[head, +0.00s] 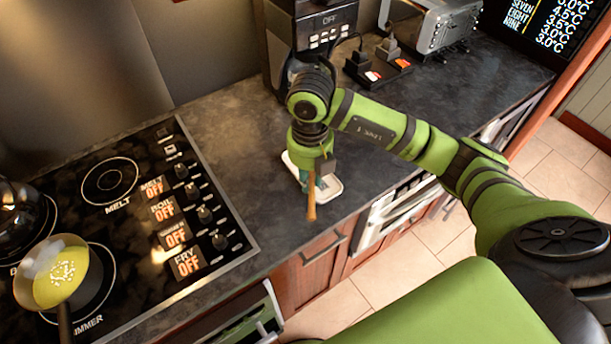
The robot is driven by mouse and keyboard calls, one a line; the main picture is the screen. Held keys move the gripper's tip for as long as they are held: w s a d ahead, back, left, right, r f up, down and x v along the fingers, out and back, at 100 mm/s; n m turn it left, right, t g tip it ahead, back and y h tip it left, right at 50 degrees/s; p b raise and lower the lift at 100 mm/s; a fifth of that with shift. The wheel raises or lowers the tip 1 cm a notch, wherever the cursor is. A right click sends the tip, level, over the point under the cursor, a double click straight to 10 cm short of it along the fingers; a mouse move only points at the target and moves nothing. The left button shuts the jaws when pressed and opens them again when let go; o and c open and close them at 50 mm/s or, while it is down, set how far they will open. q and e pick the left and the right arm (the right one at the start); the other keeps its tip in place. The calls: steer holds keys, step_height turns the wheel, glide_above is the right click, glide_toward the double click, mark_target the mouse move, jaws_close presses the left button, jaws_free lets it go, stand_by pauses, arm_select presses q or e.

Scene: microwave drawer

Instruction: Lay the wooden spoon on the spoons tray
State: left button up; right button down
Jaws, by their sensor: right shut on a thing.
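My right gripper (314,184) points down over the counter's front part. It is shut on the wooden spoon (311,207), whose brown end sticks out below the jaws toward the front edge. The rest of the spoon is hidden by the gripper. A white-rimmed tray (334,191) lies on the counter right under the gripper, partly covered by it. I cannot tell whether the spoon touches the tray. My left gripper is not in view.
A stove top (125,230) with a pan (60,272) of yellow food stands at the left. A coffee machine (310,30) and a toaster (432,25) stand at the back. The dark counter (240,150) is clear left of the tray.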

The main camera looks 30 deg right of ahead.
step_height(320, 180, down, 9)
steer(key=b, duration=0.8)
steer(key=shift+r, duration=0.2)
steer(key=c, duration=1)
jaws_free()
steer(key=o, duration=0.6)
steer(key=shift+c, duration=0.2)
